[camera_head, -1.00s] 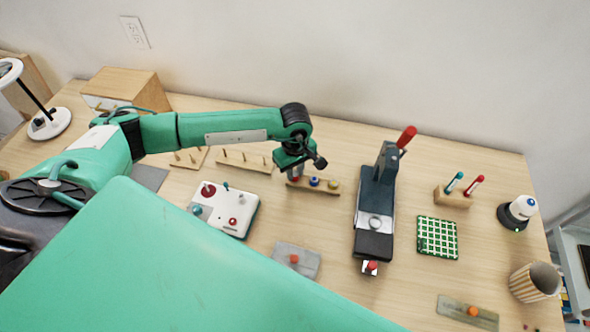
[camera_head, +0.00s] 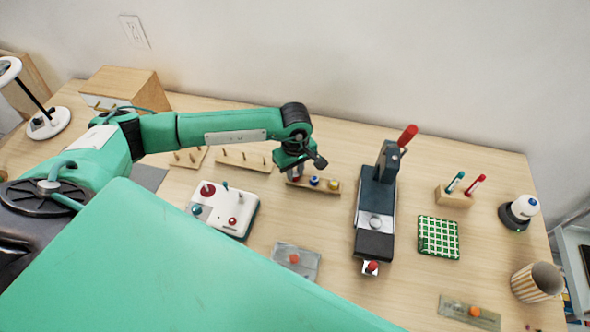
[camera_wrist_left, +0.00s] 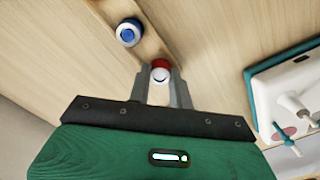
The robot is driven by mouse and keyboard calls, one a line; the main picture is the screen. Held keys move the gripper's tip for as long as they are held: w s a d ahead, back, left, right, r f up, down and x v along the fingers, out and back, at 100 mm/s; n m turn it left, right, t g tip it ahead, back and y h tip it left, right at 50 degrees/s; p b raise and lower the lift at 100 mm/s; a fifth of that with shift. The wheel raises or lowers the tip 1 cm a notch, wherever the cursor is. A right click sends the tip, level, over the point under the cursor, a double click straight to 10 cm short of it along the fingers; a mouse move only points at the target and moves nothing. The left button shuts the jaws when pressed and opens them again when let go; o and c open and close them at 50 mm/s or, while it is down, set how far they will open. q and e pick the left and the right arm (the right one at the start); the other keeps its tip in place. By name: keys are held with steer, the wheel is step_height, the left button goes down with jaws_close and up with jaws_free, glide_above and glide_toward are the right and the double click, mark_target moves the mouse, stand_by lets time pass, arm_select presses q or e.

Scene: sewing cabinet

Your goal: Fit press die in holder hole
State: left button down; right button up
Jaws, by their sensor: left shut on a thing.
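My left gripper (camera_head: 297,175) is low over the left end of a wooden strip (camera_head: 327,189). In the left wrist view its fingers (camera_wrist_left: 161,88) are shut on a small die with a red rim and pale top (camera_wrist_left: 160,72), at the strip. Whether the die is still seated in the strip cannot be told. A blue die (camera_head: 314,181) and a yellow die (camera_head: 333,185) stand beside it on the strip; the blue one also shows in the wrist view (camera_wrist_left: 128,33). The dark hand press (camera_head: 371,203), with a red lever, stands to the right. My right gripper is out of view.
A white box with knobs (camera_head: 240,222) stands left of the press. A grey plate with an orange knob (camera_head: 305,262) lies in front. A green checked pad (camera_head: 438,238) and a pen block (camera_head: 452,197) are to the right. Bare table separates strip and press.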

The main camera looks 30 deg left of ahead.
arm_select(q)
steer(key=shift+f, duration=0.1)
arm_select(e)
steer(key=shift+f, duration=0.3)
arm_select(q)
steer(key=c, duration=1.2)
jaws_free()
steer(key=shift+w+r+b, duration=0.1)
steer(key=shift+r+b, duration=1.3)
steer(key=shift+r, duration=5.5)
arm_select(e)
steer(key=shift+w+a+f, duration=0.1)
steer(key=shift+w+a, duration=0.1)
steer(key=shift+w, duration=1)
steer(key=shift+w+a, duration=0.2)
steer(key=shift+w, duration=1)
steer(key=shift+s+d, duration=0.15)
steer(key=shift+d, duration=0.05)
